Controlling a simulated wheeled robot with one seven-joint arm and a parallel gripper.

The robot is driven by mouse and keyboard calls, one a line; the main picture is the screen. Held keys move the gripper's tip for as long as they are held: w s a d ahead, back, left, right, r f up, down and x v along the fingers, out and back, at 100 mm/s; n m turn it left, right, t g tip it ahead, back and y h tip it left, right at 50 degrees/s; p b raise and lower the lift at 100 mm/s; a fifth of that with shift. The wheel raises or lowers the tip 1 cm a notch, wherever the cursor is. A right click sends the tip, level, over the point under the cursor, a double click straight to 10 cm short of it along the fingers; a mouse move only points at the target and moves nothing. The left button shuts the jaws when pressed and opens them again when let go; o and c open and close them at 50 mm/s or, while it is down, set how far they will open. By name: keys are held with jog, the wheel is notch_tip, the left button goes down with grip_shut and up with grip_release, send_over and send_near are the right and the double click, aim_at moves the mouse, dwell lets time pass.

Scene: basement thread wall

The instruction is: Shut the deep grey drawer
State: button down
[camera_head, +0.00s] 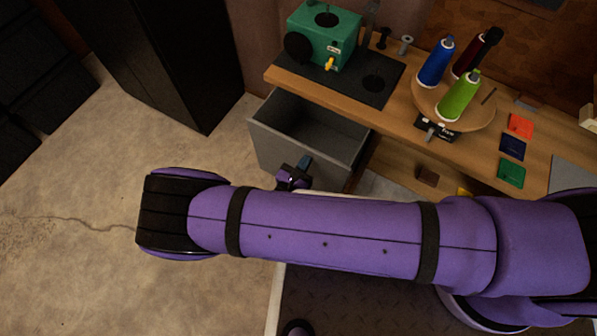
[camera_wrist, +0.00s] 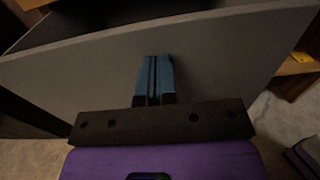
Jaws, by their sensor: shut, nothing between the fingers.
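The deep grey drawer (camera_head: 283,152) stands pulled out below the wooden workbench, left of the bench's middle in the head view. Its inside looks empty where I can see it. My gripper (camera_head: 305,162) is at the drawer's front panel, partly hidden behind my purple arm. In the wrist view, the grey front panel (camera_wrist: 225,55) fills the upper middle. The blue fingers of my gripper (camera_wrist: 153,60) are together, with nothing between them, and point at the panel. I cannot tell whether the fingertips touch it.
On the workbench (camera_head: 395,122) stand a green machine (camera_head: 325,36) and a round wooden stand (camera_head: 478,112) with blue, dark red and green thread cones. Coloured squares (camera_head: 513,147) lie at right. A black cabinet (camera_head: 165,60) stands at left. The concrete floor (camera_head: 70,200) is clear at left.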

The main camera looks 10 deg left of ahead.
jog(key=x, duration=1.9)
jog(key=shift+r, duration=0.15)
